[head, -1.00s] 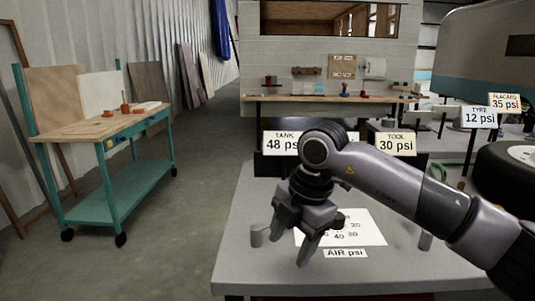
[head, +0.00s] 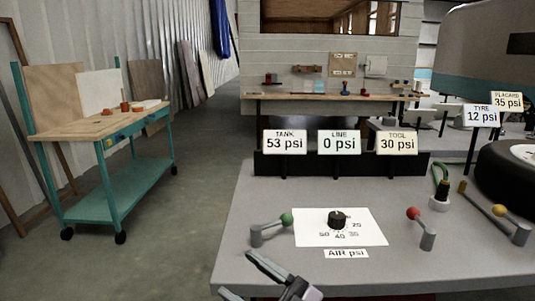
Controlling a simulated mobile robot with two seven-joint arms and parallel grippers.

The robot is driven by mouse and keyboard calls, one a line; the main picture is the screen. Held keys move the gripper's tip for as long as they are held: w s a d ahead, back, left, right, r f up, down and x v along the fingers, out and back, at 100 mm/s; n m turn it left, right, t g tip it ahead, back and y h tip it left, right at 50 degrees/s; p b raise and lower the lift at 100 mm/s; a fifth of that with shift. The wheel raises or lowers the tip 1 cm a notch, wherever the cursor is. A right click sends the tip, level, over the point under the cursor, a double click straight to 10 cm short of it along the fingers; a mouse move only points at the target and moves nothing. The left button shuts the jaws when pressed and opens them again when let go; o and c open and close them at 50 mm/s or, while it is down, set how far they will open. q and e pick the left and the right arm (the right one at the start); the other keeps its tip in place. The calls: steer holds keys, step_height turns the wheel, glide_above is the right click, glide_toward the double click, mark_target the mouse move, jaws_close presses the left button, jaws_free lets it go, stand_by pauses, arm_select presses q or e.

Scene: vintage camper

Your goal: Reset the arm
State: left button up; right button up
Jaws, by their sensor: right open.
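My right gripper (head: 238,273) is low at the bottom edge of the head view, by the near left part of the grey table (head: 400,272). Its fingers are spread apart with nothing between them. Most of its body and the arm behind it are out of the picture. It is apart from the lever with the green ball (head: 287,219) and from the black dial knob (head: 337,219) on its white card. My left gripper is not in view.
A lever with a red ball (head: 413,213) and one with a yellow ball (head: 499,210) stand at the right. Behind are the signs TANK 53 psi (head: 284,142), LINE 0 psi (head: 339,142) and TOOL 30 psi (head: 396,142). A teal cart (head: 108,201) stands left; floor between is clear.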

steer(key=d+f+m+t+h, duration=0.8)
steer(key=d+f+m+h, duration=0.4)
steer(key=f, duration=0.1)
steer(key=s+d+f+m+g+h, duration=0.25)
steer(key=s+d+f+g, duration=0.2)
steer(key=s+f, duration=0.3)
steer(key=s+d+f+m+g+h, duration=0.1)
steer(key=s+d+f+g+h, duration=0.25)
steer(key=s+d+f, duration=0.45)
step_height(320, 180, up, 9)
steer(key=a+p, duration=0.1)
steer(key=p, duration=1.2)
steer(key=shift+w+a+r+t+h, duration=0.15)
steer(key=shift+w+t+h, duration=0.15)
steer(key=shift+h, duration=0.1)
